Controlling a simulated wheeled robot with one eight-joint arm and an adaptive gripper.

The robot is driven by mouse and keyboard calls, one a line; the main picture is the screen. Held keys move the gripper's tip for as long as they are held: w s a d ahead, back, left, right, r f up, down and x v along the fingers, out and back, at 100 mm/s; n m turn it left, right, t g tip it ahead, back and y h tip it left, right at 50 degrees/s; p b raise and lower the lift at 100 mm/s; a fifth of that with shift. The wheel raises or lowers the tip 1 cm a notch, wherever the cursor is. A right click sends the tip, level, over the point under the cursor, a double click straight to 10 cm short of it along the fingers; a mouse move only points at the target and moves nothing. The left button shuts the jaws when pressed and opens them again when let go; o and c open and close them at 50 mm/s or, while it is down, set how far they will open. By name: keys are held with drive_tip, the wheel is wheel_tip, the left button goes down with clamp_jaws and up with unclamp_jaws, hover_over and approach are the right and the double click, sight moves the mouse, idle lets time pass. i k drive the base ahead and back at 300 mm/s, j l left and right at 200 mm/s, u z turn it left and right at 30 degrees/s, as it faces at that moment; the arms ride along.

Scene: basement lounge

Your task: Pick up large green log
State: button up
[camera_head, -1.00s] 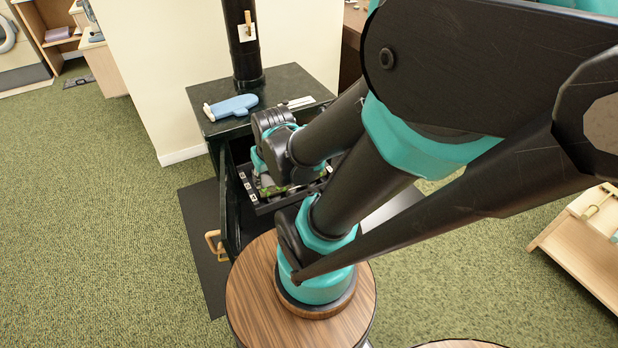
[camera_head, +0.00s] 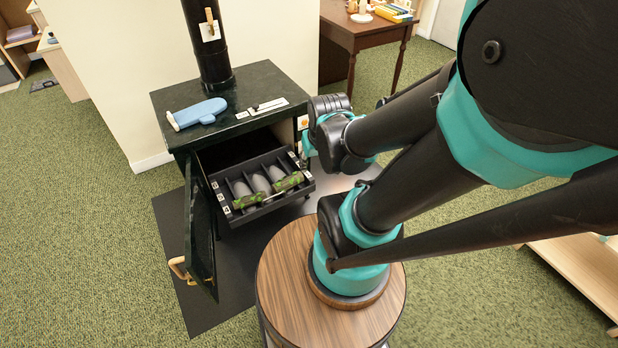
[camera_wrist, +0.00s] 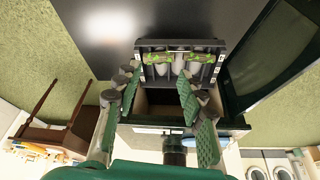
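A dark rack (camera_head: 228,217) with several slots sticks out of the open stove (camera_head: 168,137). Pale grey cylinders stand or lie in its slots. Green mossy pieces show at its front, one on the left (camera_head: 250,200) and one on the right (camera_head: 288,182); I cannot tell whether they are one log or which is the large one. In the wrist view the green pieces (camera_wrist: 204,58) lie across the rack beyond my fingers. My gripper (camera_wrist: 160,96) is open, with its padded fingers apart and nothing between them. In the head view my wrist is right of the rack.
The stove door (camera_head: 201,230) hangs open to the left of the rack. A blue mitt (camera_head: 198,113) lies on the stove top. A round wooden stool-like top (camera_head: 285,280) is under my arm. A brown table (camera_head: 365,35) stands at the back right.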

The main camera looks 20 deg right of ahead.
sight(286, 183)
drive_tip(key=j+z, duration=0.5)
drive_tip(key=k+j+z, duration=0.2)
drive_tip(key=j+z, duration=0.15)
drive_tip(key=z, duration=0.15)
drive_tip(key=k+j+z, duration=0.2)
drive_tip(key=j+z, duration=0.15)
drive_tip(key=z, duration=0.15)
